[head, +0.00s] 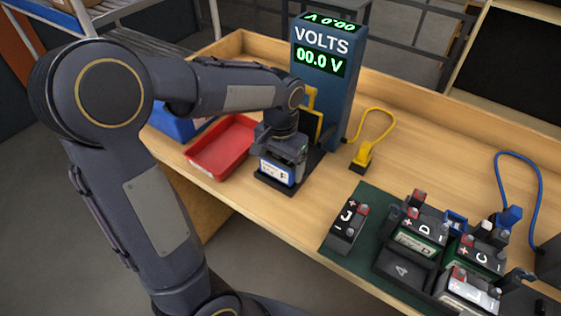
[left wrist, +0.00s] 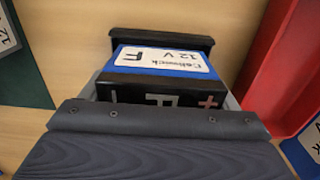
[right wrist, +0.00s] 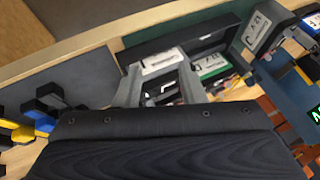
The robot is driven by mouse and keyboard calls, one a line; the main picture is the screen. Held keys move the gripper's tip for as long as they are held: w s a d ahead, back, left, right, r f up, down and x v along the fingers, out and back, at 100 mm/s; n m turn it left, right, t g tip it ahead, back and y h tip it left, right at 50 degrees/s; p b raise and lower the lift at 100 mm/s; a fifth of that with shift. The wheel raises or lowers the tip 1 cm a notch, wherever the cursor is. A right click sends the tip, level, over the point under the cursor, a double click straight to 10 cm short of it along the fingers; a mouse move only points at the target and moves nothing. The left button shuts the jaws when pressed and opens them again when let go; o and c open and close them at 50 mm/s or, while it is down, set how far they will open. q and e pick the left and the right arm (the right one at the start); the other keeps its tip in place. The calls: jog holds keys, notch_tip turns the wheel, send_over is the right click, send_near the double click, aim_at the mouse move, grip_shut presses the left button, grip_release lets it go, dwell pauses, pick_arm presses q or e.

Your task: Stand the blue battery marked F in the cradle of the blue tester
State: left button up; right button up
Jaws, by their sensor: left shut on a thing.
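The blue battery F (head: 277,172) is upright at the black cradle (head: 268,187) of the blue tester (head: 323,75), whose display reads 00.0 V. My left gripper (head: 284,146) is shut on its upper part from above. In the left wrist view, battery F (left wrist: 165,62) is between the grey fingers (left wrist: 162,98), and the black cradle lip (left wrist: 205,42) shows past its lower end. I cannot tell whether the battery rests fully on the cradle floor. My right gripper (right wrist: 163,90) shows only in the right wrist view, its fingers apart with nothing clearly held.
Batteries J (head: 347,225), D (head: 420,232) and C (head: 481,256) are on or beside a black rack on the green mat (head: 340,248). A red tray (head: 222,150) is left of the cradle. Yellow (head: 362,156) and blue (head: 509,216) cabled plugs are on the bench. Bare wood lies between cradle and mat.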

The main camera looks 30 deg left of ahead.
pick_arm(q)
jog(key=shift+f, duration=0.3)
jog(key=o, duration=1.1)
jog(key=shift+r, duration=0.1)
jog(key=shift+c, duration=0.2)
notch_tip(320, 180, up, 8)
jog(key=shift+f, duration=0.1)
jog(key=s+d+f+n+t+h, duration=0.1)
jog(key=s+d+t+h, duration=0.1)
jog(key=s, duration=0.6)
jog(key=s+d+f+n+t+h, duration=0.1)
jog(key=s+d+f+t, duration=0.1)
jog(key=s, duration=0.7)
jog(key=shift+n+t+h, duration=0.4)
jog(key=shift+t, duration=0.4)
